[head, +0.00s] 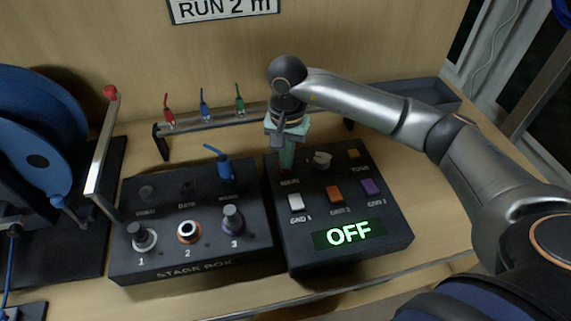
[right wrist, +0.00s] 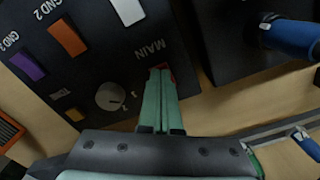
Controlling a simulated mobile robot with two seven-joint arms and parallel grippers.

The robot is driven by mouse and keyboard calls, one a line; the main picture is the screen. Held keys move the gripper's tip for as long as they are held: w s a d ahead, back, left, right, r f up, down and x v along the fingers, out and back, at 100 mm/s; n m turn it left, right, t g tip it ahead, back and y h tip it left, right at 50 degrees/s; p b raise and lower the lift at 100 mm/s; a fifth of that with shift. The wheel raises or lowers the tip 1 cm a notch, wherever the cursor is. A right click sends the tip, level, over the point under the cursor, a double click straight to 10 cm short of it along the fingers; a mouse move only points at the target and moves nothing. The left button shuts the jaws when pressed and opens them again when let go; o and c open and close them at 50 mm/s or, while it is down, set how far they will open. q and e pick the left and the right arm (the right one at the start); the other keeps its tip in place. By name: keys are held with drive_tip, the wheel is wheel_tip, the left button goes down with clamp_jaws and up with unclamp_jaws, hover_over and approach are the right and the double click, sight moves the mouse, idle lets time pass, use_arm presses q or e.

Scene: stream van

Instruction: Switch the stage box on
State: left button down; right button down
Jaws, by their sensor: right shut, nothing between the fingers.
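The stage box (head: 190,268) is a black box at the left of the bench, lettered STAGE BOX, with knobs and sockets numbered 1 to 3. Beside it on the right stands a black control box (head: 345,265) whose lit green display (head: 349,234) reads OFF. My right gripper (head: 287,167) points down at the MAIN corner of the control box, its green fingers shut and empty. In the right wrist view its fingertips (right wrist: 158,80) are at the red MAIN switch (right wrist: 166,73), partly covering it. I cannot tell whether they touch. My left gripper is out of view.
A blue plug (head: 222,166) stands in the stage box. A rail behind holds red, blue and green plugs (head: 205,110). A grey tray (head: 420,95) lies back right.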

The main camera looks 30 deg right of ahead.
drive_tip(key=shift+f+b, duration=0.35)
drive_tip(key=shift+f, duration=0.05)
drive_tip(key=shift+r+p, duration=2)
drive_tip(key=shift+r, duration=1.55)
